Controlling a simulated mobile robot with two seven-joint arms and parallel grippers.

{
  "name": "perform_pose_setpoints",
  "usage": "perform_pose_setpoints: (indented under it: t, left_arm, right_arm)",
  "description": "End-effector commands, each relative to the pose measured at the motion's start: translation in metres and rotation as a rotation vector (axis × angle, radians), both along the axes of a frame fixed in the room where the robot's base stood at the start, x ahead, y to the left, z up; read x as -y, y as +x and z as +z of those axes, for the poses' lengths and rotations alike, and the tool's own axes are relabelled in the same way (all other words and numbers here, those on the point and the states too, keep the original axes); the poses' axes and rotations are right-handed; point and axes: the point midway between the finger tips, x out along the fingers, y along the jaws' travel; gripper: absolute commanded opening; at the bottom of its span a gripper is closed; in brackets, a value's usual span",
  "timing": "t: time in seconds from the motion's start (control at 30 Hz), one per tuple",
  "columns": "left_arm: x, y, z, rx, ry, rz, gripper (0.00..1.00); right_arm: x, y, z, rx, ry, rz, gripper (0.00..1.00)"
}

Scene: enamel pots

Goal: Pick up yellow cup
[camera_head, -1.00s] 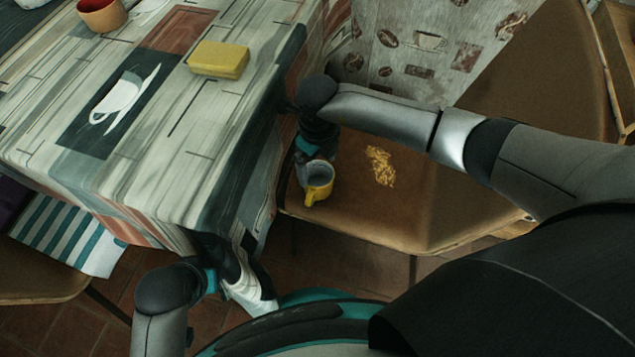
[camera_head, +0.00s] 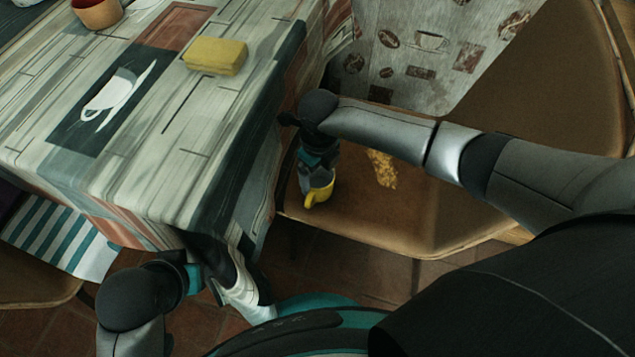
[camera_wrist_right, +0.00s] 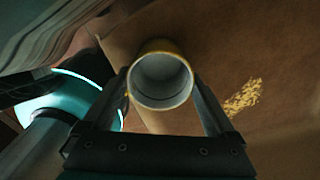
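The yellow cup (camera_head: 319,191) stands upright on the brown chair seat, its handle toward the front. In the right wrist view the cup (camera_wrist_right: 161,76) shows its pale, empty inside from above. My right gripper (camera_head: 316,180) is down over the cup and hides much of its rim. In the right wrist view the fingers of this gripper (camera_wrist_right: 160,82) are spread, one on each side of the cup, very close to its wall. No clear grip shows. My left arm is at the lower left, beside the table; its fingers cannot be made out.
The table (camera_head: 150,170) with a patterned cloth stands left of the right gripper, its edge close by. Golden flakes (camera_head: 382,168) lie on the chair seat (camera_head: 420,215) right of the cup.

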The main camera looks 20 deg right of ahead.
Motion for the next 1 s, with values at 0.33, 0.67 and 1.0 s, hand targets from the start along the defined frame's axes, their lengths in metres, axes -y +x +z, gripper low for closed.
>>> perform_pose_setpoints:
  t: [0.33, 0.67, 1.0]
  left_arm:
    - [0.0, -0.0001, -0.0003, 0.0, 0.0, 0.0, 0.5]
    - [0.0001, 0.0, -0.0004, 0.0, 0.0, 0.0, 0.5]
    - [0.0004, 0.0012, 0.0008, 0.005, -0.002, -0.001, 0.5]
  right_arm:
    - [-0.0001, -0.0002, 0.0, 0.0, 0.0, 0.0, 0.45]
    - [-0.0003, 0.0003, 0.0005, 0.001, 0.001, 0.0, 0.18]
    - [-0.0002, 0.0006, 0.0062, 0.002, 0.001, 0.001, 0.18]
